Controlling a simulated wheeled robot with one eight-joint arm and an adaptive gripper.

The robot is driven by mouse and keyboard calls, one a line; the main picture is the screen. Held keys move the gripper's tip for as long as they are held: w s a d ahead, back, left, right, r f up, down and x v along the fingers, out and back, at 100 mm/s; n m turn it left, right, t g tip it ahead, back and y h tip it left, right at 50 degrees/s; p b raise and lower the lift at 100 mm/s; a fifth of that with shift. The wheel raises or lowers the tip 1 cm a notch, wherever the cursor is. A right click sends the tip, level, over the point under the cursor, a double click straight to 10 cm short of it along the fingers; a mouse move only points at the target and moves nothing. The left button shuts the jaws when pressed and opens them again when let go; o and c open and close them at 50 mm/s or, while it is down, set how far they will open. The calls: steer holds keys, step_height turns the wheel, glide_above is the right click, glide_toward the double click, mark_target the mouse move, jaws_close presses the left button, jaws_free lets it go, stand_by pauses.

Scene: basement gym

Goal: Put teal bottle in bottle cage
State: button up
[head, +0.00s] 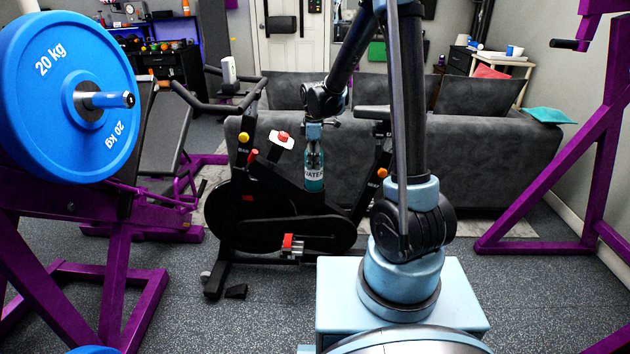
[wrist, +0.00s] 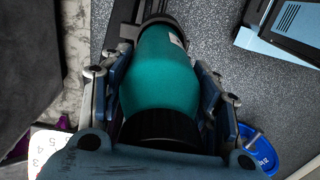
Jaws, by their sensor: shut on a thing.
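The teal bottle (head: 314,180) is upright in the head view, level with the middle of the black exercise bike's frame. My gripper (head: 314,132) is above it, shut around its upper part. In the wrist view the bottle (wrist: 160,75) lies between my two fingers, with its dark cap towards the camera. A black ring-like part (wrist: 152,22) surrounds the bottle's far end. It may be the bottle cage, but I cannot tell it surely from the bottle's base or how deep the bottle sits. The cage is not clear in the head view.
The exercise bike (head: 275,212) stands around the bottle, with its handlebars to the left. A grey sofa (head: 480,165) is behind it. Purple racks stand left (head: 110,270) and right (head: 590,170). A blue weight plate (head: 50,110) is at the left. Open floor lies in front of the bike.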

mark_target(314, 172)
steer(key=shift+f, duration=3.1)
steer(key=o, duration=1.1)
